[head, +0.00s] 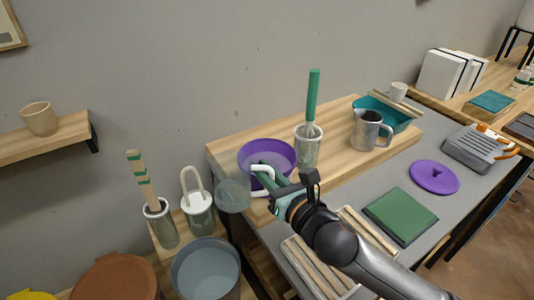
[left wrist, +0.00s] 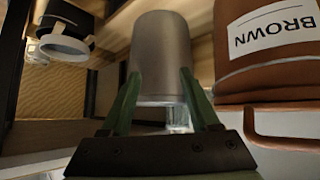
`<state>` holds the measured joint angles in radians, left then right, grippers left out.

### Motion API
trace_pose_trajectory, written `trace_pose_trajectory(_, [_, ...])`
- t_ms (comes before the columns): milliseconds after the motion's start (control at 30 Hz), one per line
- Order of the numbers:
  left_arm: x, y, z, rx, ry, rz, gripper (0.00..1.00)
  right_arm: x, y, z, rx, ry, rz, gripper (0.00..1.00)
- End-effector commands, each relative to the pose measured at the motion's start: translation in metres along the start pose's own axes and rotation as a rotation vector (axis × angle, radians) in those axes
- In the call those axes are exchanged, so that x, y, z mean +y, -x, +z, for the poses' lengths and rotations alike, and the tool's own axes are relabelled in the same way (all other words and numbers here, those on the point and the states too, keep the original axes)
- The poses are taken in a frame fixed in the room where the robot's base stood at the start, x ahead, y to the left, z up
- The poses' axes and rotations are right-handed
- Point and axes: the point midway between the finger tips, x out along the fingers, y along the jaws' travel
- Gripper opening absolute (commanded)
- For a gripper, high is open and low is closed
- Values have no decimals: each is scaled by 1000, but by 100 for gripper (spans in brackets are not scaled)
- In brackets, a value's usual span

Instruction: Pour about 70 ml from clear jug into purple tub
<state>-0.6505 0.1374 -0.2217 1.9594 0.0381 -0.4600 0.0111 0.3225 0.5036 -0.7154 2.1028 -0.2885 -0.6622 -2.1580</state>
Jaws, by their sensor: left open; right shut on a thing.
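The purple tub (head: 246,152) stands on the raised wooden board, open side up; its front is partly covered by the jug's handle and my gripper. The clear jug (head: 233,196) is at the tub's front left, beyond the board's edge. I cannot tell its tilt or how much liquid it holds. My right gripper (head: 264,179) is shut on the jug's white handle. My left gripper shows only in the left wrist view (left wrist: 160,74); it is open, with nothing visibly held. A grey cylinder (left wrist: 160,45) shows beyond its fingers.
A glass with a green-handled tool (head: 308,150), a metal pitcher (head: 367,131) and a teal basin (head: 397,117) stand right of the tub. A purple lid (head: 435,177) and green pad (head: 400,216) lie on the grey top. A grey bucket (head: 207,268) stands below. A brown bucket (left wrist: 270,60) is near my left gripper.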

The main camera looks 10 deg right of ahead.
Motion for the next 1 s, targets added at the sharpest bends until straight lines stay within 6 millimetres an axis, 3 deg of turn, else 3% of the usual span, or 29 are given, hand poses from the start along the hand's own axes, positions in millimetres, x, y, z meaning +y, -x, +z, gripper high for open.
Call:
trace_pose_trajectory(800, [-12,17,0,-10,7,-32,62,-28,-14,8,228,-478,-6,0])
trace_pose_trajectory(1000, [-14,22,-6,-6,8,-38,62,-26,-14,11,287,-596,-8,0])
